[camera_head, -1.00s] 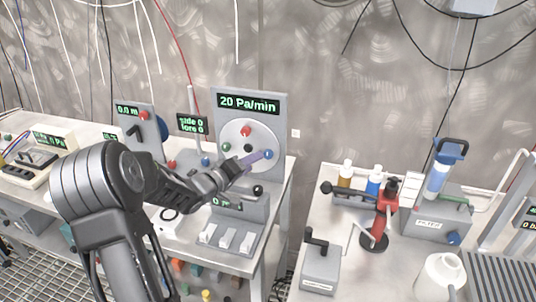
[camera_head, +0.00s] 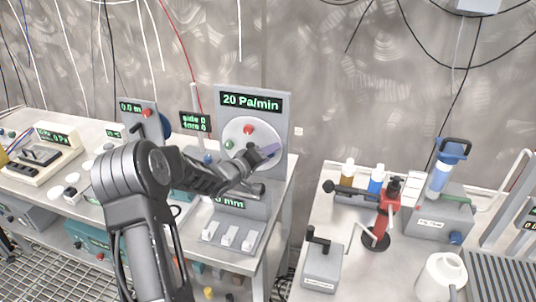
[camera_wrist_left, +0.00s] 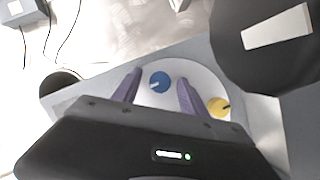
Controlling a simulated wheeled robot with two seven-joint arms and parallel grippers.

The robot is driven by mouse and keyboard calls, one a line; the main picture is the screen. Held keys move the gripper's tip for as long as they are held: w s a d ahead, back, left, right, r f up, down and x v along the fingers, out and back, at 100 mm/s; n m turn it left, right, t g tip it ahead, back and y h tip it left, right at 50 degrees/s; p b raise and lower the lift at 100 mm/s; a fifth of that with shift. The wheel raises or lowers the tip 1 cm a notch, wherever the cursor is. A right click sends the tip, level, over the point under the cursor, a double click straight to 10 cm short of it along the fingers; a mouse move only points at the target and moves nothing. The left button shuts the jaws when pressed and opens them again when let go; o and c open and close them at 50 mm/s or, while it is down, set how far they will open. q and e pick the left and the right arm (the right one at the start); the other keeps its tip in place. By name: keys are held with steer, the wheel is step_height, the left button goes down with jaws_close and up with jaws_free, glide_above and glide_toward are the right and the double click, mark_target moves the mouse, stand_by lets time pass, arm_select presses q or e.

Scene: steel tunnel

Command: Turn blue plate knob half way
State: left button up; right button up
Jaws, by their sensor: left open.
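The blue knob (camera_wrist_left: 160,82) sits on a round white plate (camera_wrist_left: 152,98) in the left wrist view, with a pale mark on its face. My left gripper (camera_wrist_left: 159,79) is open, with one purple finger on each side of the blue knob. I cannot tell whether the fingers touch it. In the head view my left gripper (camera_head: 268,151) is in front of the right side of the white plate (camera_head: 238,123) and hides the blue knob. My right gripper is not in view.
A yellow knob (camera_wrist_left: 218,106) is close to the right finger. A red knob (camera_head: 248,129) and a green knob (camera_head: 229,145) are on the same plate. The panel display (camera_head: 249,102) reads 20 Pa/min. Switches (camera_head: 229,238) stand below, and a red stand (camera_head: 384,215) is on the right table.

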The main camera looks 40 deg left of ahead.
arm_select(q)
jaws_close()
stand_by(0.4)
